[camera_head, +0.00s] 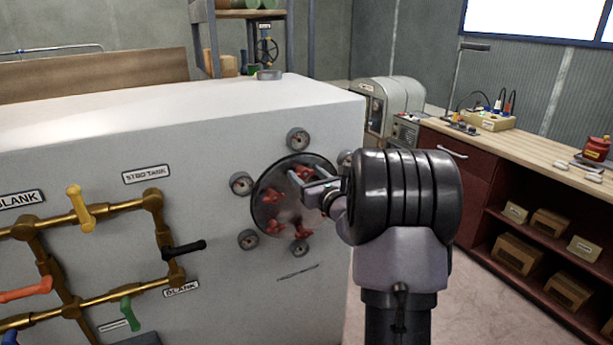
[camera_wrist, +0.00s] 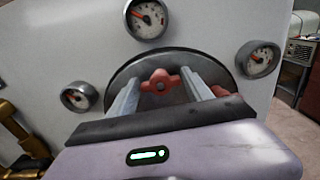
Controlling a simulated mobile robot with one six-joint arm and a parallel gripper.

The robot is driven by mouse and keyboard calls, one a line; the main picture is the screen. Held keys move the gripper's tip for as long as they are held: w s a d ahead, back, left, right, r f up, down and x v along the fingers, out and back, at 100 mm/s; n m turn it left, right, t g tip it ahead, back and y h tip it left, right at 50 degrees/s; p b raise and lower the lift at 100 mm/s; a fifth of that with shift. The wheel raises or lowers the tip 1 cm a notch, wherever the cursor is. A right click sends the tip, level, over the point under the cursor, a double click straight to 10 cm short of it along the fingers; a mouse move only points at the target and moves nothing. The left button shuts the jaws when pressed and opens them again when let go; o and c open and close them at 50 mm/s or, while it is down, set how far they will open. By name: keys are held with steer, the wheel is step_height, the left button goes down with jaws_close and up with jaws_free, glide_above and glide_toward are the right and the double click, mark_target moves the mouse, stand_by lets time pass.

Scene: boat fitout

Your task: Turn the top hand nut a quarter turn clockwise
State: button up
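A dark round cover (camera_head: 266,212) sits on the front of a white cabinet and carries several red winged hand nuts. The top hand nut (camera_head: 303,172) is partly hidden by my gripper (camera_head: 307,183) in the head view. In the wrist view the top nut (camera_wrist: 160,82) shows with its wings roughly level. My gripper (camera_wrist: 161,80) is open, with one finger on the left and one on the right of this nut. Gaps show between nut and fingers; how deep the tips reach is unclear. Another red nut (camera_wrist: 222,91) lies just right of the right finger.
Several round gauges ring the cover, among them one above (camera_head: 297,139) and one at left (camera_head: 241,183). Brass pipes with coloured valve handles (camera_head: 80,208) run at the left.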

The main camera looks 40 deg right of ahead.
steer(key=c, duration=0.9)
steer(key=shift+o, duration=0.2)
steer(key=shift+r+p, duration=0.15)
steer(key=shift+p, duration=0.35)
steer(key=m+p, duration=0.3)
steer(key=p, duration=0.1)
steer(key=shift+r, duration=0.15)
steer(key=m+p, duration=0.5)
steer(key=p, duration=0.2)
steer(key=shift+d+m, duration=0.1)
steer(key=shift+m, duration=0.2)
steer(key=m+p, duration=0.4)
steer(key=p, duration=0.1)
steer(key=shift+m, duration=0.3)
steer(key=shift+f+m+p, duration=0.2)
steer(key=shift+m+p, duration=0.8)
steer(key=shift+m, duration=0.05)
steer(key=shift+f+m+p, duration=0.2)
steer(key=shift+m+p, duration=0.8)
steer(key=shift+m, duration=0.05)
